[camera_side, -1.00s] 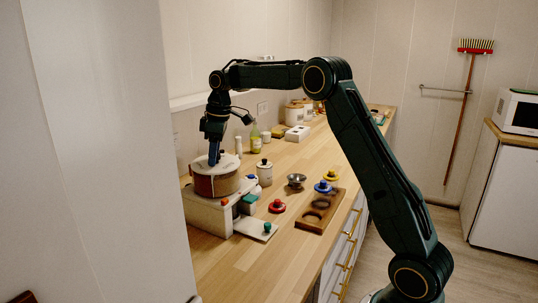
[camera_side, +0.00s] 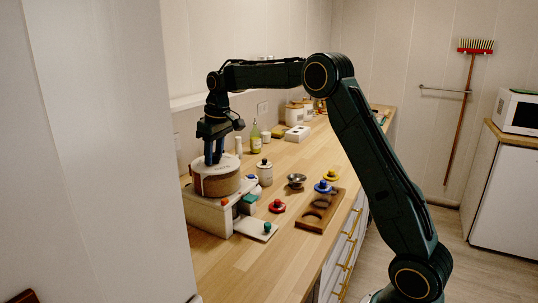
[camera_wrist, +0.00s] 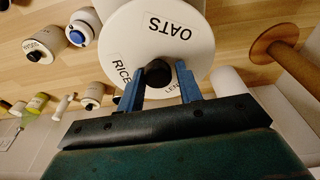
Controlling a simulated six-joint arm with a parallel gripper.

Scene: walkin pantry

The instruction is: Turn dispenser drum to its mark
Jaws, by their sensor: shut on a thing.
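The dispenser drum (camera_side: 217,184) sits on a white dispenser base (camera_side: 205,213) at the left of the counter, with a brown section on its side. In the wrist view its white top (camera_wrist: 180,25) reads OATS and RICE, plus a partly hidden label starting LE. My gripper (camera_side: 214,160) points down over the drum. In the wrist view its two blue fingers (camera_wrist: 160,75) are shut on the black centre knob (camera_wrist: 158,73). A small orange-red piece (camera_side: 224,201) is on the base's front below the drum. I cannot tell which piece is the mark.
A lidded canister (camera_side: 265,172), a metal bowl (camera_side: 296,181), a red-knobbed lid (camera_side: 277,206) and a wooden board with recesses (camera_side: 318,212) stand to the right. The front counter is clear.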

